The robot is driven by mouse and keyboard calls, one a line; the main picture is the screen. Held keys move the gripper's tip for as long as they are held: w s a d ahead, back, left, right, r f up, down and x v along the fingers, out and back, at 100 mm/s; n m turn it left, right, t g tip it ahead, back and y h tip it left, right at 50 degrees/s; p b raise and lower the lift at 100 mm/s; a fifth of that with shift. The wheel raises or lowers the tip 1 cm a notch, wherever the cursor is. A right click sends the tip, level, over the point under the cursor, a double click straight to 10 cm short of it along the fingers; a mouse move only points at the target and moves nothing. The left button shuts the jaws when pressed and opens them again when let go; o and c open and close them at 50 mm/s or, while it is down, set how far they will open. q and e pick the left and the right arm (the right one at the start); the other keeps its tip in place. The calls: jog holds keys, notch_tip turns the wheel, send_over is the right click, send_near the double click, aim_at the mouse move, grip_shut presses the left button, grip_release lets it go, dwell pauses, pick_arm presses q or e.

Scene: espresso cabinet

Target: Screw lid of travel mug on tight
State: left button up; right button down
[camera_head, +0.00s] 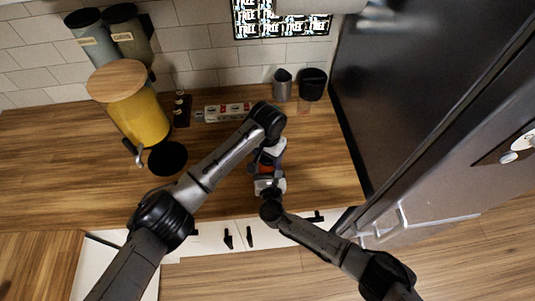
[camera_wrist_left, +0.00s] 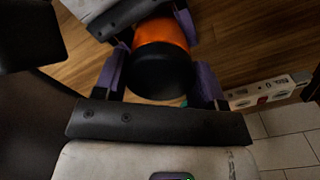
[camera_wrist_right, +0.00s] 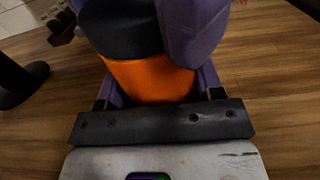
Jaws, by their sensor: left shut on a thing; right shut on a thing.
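The travel mug has an orange body (camera_head: 266,169) and a black lid (camera_wrist_left: 160,76). It is between my two grippers over the counter, and mostly hidden by them in the head view. My left gripper (camera_head: 268,153) is shut on the lid, with its purple fingers on either side of it in the left wrist view. My right gripper (camera_head: 267,186) is shut on the orange body (camera_wrist_right: 150,80), as the right wrist view shows. The lid (camera_wrist_right: 122,28) sits on top of the body there, with a left finger beside it. Lid tightness cannot be told.
A yellow canister (camera_head: 143,118) with a wooden top and a black round thing (camera_head: 167,158) stand at left. A power strip (camera_head: 228,112), a grey cup (camera_head: 282,88) and a black cup (camera_head: 312,86) are toward the wall. A dark fridge (camera_head: 400,100) bounds the right.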

pick_arm(q)
jog(key=o, duration=1)
jog(key=shift+r, duration=0.1)
jog(key=shift+r, duration=2.15)
